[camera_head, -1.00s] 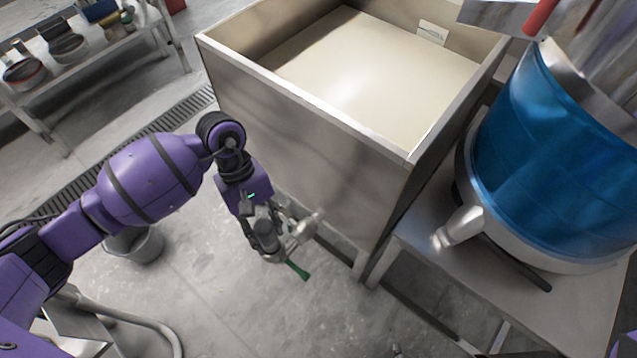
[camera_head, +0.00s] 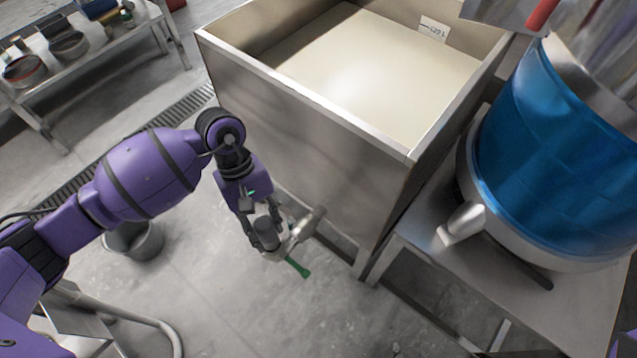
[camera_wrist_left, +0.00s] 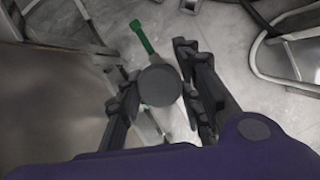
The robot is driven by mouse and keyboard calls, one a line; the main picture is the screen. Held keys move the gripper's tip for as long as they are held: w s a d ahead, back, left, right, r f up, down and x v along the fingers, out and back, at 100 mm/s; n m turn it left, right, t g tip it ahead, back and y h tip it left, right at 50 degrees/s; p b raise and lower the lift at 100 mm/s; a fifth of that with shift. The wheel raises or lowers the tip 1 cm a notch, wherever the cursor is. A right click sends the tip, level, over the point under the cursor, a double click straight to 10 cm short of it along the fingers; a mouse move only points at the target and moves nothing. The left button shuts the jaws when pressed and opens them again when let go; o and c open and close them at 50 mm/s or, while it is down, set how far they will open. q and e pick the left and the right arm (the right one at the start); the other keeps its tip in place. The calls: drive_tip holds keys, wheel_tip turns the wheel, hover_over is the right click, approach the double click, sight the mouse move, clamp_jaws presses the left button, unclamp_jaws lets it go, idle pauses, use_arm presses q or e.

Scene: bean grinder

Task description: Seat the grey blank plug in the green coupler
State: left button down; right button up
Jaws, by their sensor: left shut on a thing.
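My left gripper (camera_head: 267,236) is shut on the grey blank plug (camera_wrist_left: 158,85), a round grey disc between its fingers in the left wrist view. In the head view the plug (camera_head: 266,232) is at the metal pipe end low beside the big steel bin. A green lever (camera_head: 297,267) of the coupler sticks out below the gripper; it also shows in the left wrist view (camera_wrist_left: 141,37), beyond the plug. The plug and fingers hide most of the coupler, so I cannot tell whether the plug sits in its mouth. My right gripper is out of view.
The steel bin (camera_head: 300,127) stands close behind the gripper. A blue drum machine (camera_head: 555,150) on a metal stand is at right. A grey bucket (camera_head: 135,242) stands under my left arm. A shelf (camera_head: 85,62) is at back left. The floor in front is clear.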

sight(274, 248)
use_arm(q)
drive_tip(key=shift+b, duration=0.5)
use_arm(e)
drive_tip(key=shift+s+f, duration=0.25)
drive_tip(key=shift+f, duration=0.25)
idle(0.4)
